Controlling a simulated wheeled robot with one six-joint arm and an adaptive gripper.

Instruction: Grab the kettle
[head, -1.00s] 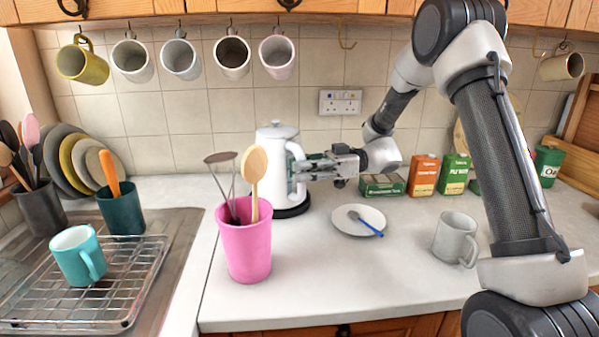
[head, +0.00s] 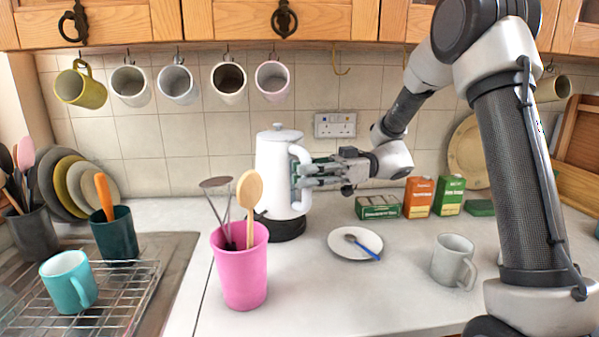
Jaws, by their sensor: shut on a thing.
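The white kettle (head: 275,175) is upright at the back of the counter, its handle on the right side. It appears raised a little over its dark round base (head: 283,229); the exact gap is hard to tell. My gripper (head: 306,173) reaches in from the right and is shut on the kettle's handle. The pink holder's utensils cover part of the kettle's lower left side.
A pink utensil holder (head: 241,277) stands in front of the kettle. A plate with a spoon (head: 344,255), a grey mug (head: 452,260) and tea boxes (head: 418,197) are to the right. Mugs hang above, including a pink-white one (head: 273,82). A drying rack with a teal mug (head: 68,281) is at left.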

